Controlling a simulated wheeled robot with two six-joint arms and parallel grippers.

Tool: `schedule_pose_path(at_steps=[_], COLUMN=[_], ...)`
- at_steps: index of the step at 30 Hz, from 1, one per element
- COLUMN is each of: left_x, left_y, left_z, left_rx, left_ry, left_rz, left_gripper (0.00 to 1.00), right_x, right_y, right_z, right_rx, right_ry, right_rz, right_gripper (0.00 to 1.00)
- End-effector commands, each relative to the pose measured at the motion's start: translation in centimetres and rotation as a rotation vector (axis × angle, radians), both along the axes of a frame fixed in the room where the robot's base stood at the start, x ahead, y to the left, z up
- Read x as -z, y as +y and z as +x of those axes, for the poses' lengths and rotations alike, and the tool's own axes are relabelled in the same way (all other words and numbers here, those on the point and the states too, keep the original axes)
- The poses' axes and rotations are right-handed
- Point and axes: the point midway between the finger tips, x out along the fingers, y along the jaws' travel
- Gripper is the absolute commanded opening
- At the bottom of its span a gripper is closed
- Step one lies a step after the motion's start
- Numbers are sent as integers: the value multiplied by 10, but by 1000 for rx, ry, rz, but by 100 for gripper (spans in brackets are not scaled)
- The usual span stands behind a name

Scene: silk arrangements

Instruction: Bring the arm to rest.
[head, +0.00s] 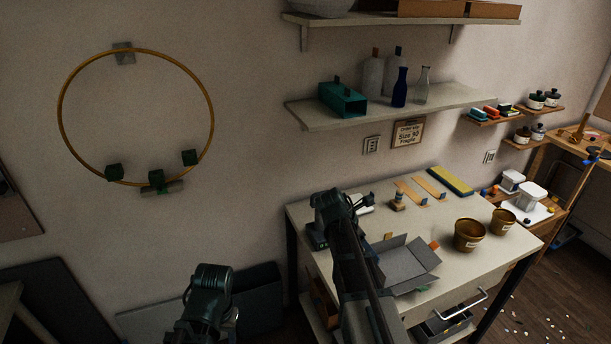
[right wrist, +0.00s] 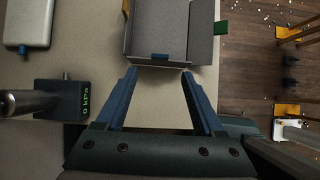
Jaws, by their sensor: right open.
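My right gripper (right wrist: 160,72) is open in the right wrist view, its two blue fingers apart with nothing between them. Its fingertips are close to the near edge of a grey open box (right wrist: 172,30); I cannot tell whether they touch it. In the head view my right arm (head: 350,270) reaches up over the left part of the worktable, and its gripper is hidden or cannot be made out. The grey box (head: 408,266) lies just right of that arm. My left arm (head: 207,292) is at the lower left, and its gripper does not show.
The worktable (head: 455,205) holds two brown pots (head: 469,235) (head: 503,221) and a yellow-topped block (head: 450,181). A gauge (right wrist: 62,98) stands left of my right gripper. A shelf (head: 390,107) with bottles hangs above. A gold hoop (head: 61,125) hangs on the left wall.

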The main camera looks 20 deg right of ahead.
Motion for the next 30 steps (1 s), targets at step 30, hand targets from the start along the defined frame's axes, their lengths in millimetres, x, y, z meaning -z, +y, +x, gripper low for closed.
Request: schedule_pose_path(at_steps=[30], left_x=[0], left_y=[0], left_z=[0], left_rx=[0], left_ry=[0], left_rz=[0], left_gripper=[50], right_x=[34], right_y=[320], right_z=[-164], right_rx=[1206], right_ry=[-386], right_rz=[400], right_gripper=[70])
